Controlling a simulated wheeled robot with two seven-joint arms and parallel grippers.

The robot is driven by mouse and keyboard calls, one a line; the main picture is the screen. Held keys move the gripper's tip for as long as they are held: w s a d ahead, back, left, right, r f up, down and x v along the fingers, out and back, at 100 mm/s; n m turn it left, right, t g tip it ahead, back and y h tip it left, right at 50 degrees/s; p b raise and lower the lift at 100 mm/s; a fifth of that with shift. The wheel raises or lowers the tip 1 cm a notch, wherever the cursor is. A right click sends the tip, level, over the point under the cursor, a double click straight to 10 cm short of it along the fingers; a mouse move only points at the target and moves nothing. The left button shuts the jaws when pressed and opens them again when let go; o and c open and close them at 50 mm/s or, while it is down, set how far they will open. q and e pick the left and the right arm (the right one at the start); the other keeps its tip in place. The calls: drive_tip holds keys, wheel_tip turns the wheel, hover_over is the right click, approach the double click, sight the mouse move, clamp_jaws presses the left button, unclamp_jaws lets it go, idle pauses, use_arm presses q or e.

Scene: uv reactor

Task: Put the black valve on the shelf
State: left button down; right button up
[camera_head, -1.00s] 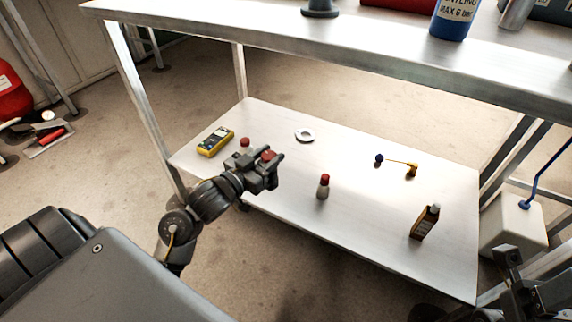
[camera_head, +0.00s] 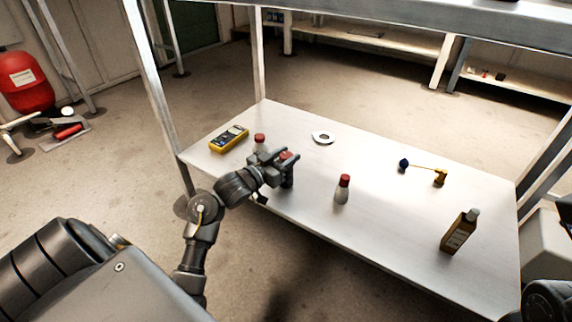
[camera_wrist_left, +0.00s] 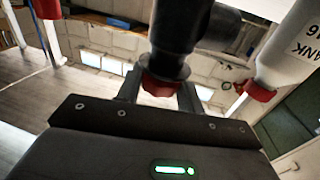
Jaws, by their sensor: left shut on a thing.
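The black valve (camera_head: 288,177) has a dark body and a red part that shows near my left gripper (camera_head: 277,160). The gripper is shut on it, over the left part of the white lower shelf (camera_head: 390,215). I cannot tell whether the valve touches the shelf. In the left wrist view the dark valve body (camera_wrist_left: 178,35) fills the top middle, with its red part (camera_wrist_left: 160,85) between the fingers (camera_wrist_left: 158,95). My right gripper is not in view; only a dark part of that arm shows at the bottom right.
On the lower shelf are a yellow meter (camera_head: 229,138), a white ring (camera_head: 322,138), a red-capped bottle (camera_head: 342,190), another red-capped bottle (camera_head: 259,141) behind the gripper, a blue-and-yellow part (camera_head: 439,177) and a brown bottle (camera_head: 459,232). The upper tabletop (camera_head: 400,18) and legs frame it.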

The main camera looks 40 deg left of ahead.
use_arm(q)
drive_tip(key=shift+f, duration=0.2)
drive_tip(key=shift+f, duration=0.1)
drive_tip(key=c, duration=0.9)
unclamp_jaws()
